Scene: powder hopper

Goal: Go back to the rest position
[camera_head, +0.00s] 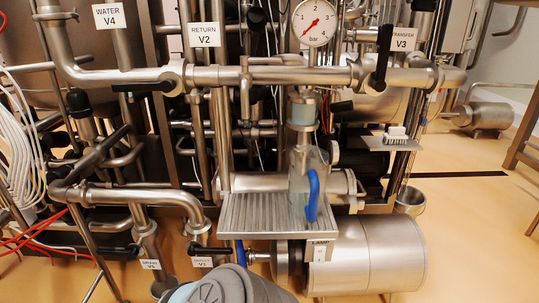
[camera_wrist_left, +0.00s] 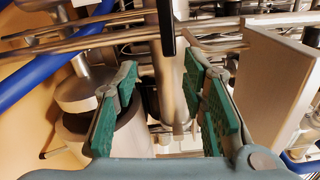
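My left gripper (camera_wrist_left: 163,88) shows in the left wrist view with its two green-padded fingers spread apart. Nothing is held between the pads; steel pipework shows beyond the gap. In the head view, a grey rounded part of my own arm is at the bottom edge, left of centre, and no fingers can be made out there. My right gripper is in neither view.
A clear jug (camera_head: 300,180) with a blue handle stands on a ribbed steel tray (camera_head: 262,225). Steel pipes (camera_head: 240,76) with labelled valves, a pressure gauge (camera_head: 314,22) and a brush (camera_head: 395,135) on a small shelf surround it. Open floor (camera_head: 470,235) lies right.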

